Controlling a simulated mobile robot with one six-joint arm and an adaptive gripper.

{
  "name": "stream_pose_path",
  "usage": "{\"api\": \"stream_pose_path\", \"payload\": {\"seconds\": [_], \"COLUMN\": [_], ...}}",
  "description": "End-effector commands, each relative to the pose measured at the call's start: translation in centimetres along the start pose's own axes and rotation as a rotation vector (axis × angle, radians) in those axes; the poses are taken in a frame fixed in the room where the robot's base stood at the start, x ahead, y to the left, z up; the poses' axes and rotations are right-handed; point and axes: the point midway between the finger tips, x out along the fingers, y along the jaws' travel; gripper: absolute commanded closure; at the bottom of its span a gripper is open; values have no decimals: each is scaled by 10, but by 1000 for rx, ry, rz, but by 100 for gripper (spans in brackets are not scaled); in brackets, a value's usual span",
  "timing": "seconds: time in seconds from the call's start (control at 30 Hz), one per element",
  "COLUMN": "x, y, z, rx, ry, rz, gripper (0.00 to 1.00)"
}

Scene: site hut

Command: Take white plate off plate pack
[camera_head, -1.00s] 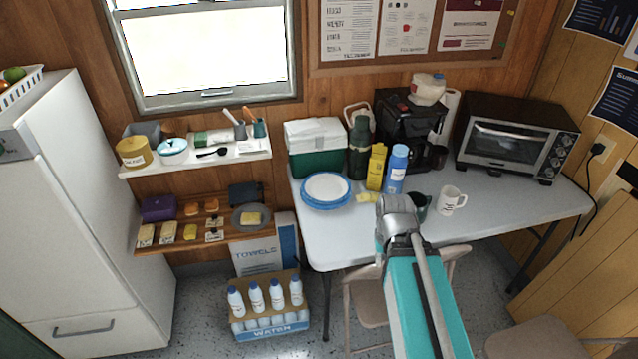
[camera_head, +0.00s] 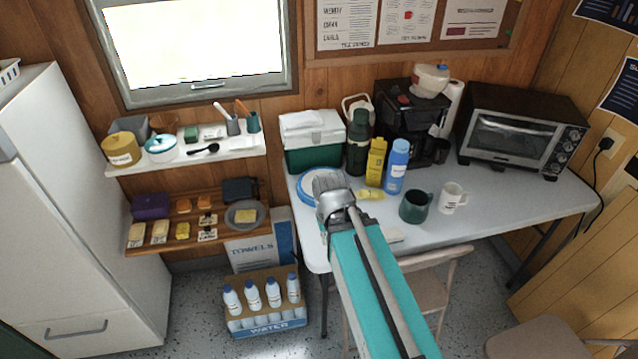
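The white plate (camera_head: 311,181) lies on top of the blue plate pack (camera_head: 302,194), near the left end of the grey table. Only their left and upper parts show, because the grey joint of my arm covers the rest. My teal arm reaches up from the bottom of the picture, and its grey joint is over the plates in this view. No fingers of my gripper can be seen, so its height and its contact with the plate cannot be told.
Behind the plates stand a green-and-white cooler (camera_head: 313,143) and a green flask (camera_head: 358,143). A yellow bottle (camera_head: 376,162), a blue bottle (camera_head: 396,167), a dark green mug (camera_head: 415,207) and a white mug (camera_head: 452,198) stand to the right. The table's right front (camera_head: 520,205) is clear.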

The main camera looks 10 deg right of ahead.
Motion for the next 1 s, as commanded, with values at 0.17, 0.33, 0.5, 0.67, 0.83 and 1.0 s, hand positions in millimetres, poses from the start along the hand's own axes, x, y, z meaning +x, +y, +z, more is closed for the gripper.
{"api": "stream_pose_path", "payload": {"seconds": [0.17, 0.33, 0.5, 0.67, 0.83, 1.0], "x": [0, 0, 7, 24, 47, 66], "y": [0, 0, 0, -5, -5, -10], "z": [0, 0, -7, -25, -58, -100], "rx": [0, 0, -6, -18, -52, -99], "ry": [0, 0, 7, 27, 74, 148], "rz": [0, 1, 30, 115, 272, 465], "gripper": [86, 86, 86, 86, 86, 86]}}
